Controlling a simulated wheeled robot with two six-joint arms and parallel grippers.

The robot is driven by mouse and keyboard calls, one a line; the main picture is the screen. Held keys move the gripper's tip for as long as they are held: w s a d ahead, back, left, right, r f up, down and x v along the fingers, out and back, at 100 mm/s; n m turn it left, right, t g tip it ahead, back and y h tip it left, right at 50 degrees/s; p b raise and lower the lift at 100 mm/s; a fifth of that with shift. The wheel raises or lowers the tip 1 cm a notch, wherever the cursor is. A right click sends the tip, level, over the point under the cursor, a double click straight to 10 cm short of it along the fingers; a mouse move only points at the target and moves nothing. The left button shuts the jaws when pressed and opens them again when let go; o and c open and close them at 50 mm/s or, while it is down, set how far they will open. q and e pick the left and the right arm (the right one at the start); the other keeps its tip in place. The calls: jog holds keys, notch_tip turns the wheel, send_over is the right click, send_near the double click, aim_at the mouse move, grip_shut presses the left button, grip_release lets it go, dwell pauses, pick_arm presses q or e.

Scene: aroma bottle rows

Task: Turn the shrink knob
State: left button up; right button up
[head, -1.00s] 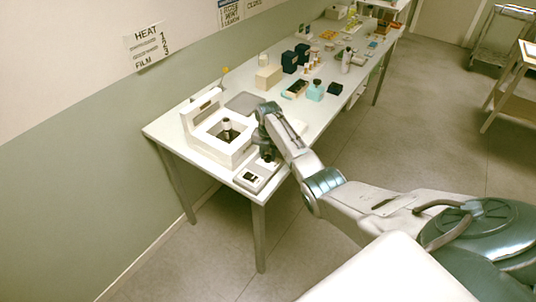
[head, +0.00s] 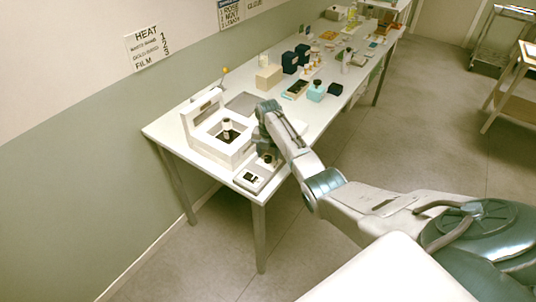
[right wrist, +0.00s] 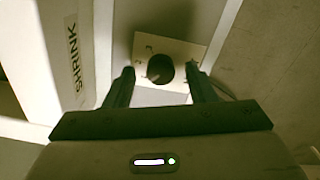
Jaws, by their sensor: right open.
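The shrink knob (right wrist: 160,69) is a dark round knob on a pale plate (right wrist: 178,48) with small marks around it, in the right wrist view. My right gripper (right wrist: 160,76) is open, with one finger on each side of the knob and visible gaps between. I cannot tell how deep the fingertips reach. In the head view my right gripper (head: 268,155) is over the small control box (head: 252,178) at the table's near end and partly hides it. A "SHRINK" label (right wrist: 73,60) is on the white part left of the knob. My left gripper is not in view.
A grey pad (head: 243,104), a beige block (head: 268,77) and a teal bottle (head: 316,92) stand farther along the table (head: 316,122).

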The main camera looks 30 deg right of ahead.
aim_at(268, 157)
notch_tip(268, 157, up, 10)
jog(key=b, duration=0.3)
jog(key=shift+r, duration=0.15)
dwell(0.3)
